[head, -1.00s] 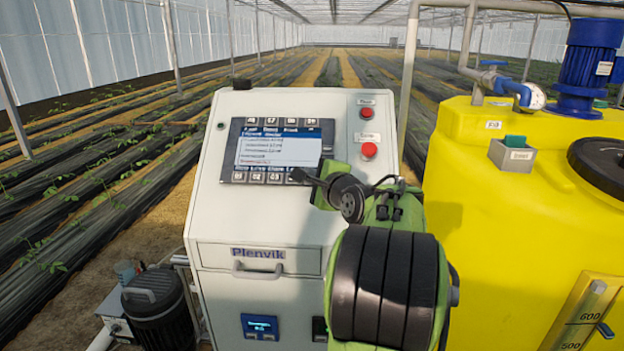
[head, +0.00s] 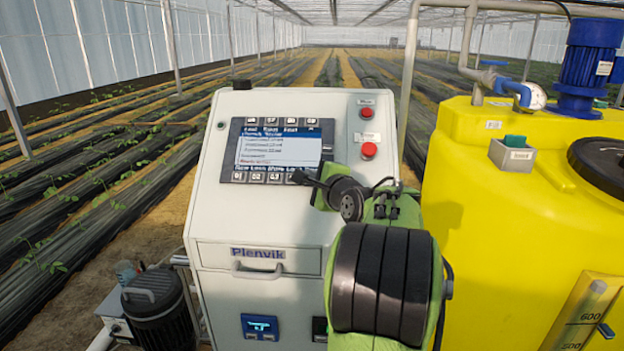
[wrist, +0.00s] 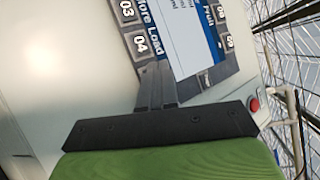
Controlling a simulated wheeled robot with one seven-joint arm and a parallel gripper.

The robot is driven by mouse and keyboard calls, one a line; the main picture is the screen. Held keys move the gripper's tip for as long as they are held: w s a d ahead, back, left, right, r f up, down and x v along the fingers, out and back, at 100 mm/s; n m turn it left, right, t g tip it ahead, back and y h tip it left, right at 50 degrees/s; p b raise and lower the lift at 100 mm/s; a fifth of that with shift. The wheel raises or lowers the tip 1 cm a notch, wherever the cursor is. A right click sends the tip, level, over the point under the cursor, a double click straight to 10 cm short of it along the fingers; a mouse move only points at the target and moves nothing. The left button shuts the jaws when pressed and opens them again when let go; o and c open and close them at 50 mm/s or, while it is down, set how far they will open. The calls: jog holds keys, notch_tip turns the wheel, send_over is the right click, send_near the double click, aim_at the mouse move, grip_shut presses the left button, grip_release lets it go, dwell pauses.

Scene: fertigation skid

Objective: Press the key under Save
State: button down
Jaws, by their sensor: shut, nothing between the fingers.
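The control panel (head: 245,158) is a dark frame around a lit screen (head: 280,152) on the sloped face of a white cabinet. Rows of small white keys with labels run above and below the screen. The labels are blurred in the head view, and I cannot surely pick out Save. In the wrist view, turned on its side, keys 03 (wrist: 127,9) and 04 (wrist: 140,42) show beside labels ending "ore" and "Load". My gripper (head: 298,177) is shut and empty, its tips at the panel's lower right corner. In the wrist view the fingers (wrist: 157,72) lie near key 04; contact cannot be told.
Two red buttons (head: 368,150) sit right of the panel. A drawer with a handle (head: 258,270) is below it. A yellow tank (head: 480,200) stands close on the right, with a blue pump on top. A dark motor (head: 157,310) is at lower left.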

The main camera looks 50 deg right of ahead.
dwell(0.5)
jog(key=shift+s+a+r, duration=0.3)
jog(key=shift+a+r, duration=0.05)
jog(key=shift+r, duration=0.1)
jog(key=shift+s+a+r+p, duration=0.35)
jog(key=shift+a+r+p, duration=0.1)
jog(key=shift+r, duration=0.15)
jog(key=shift+s+a+r+p, duration=0.35)
jog(key=shift+a+r, duration=0.05)
jog(key=shift+r, duration=0.25)
jog(key=shift+s+a+r+p, duration=0.35)
jog(key=shift+a+r+p, duration=0.1)
jog(key=shift+r, duration=0.15)
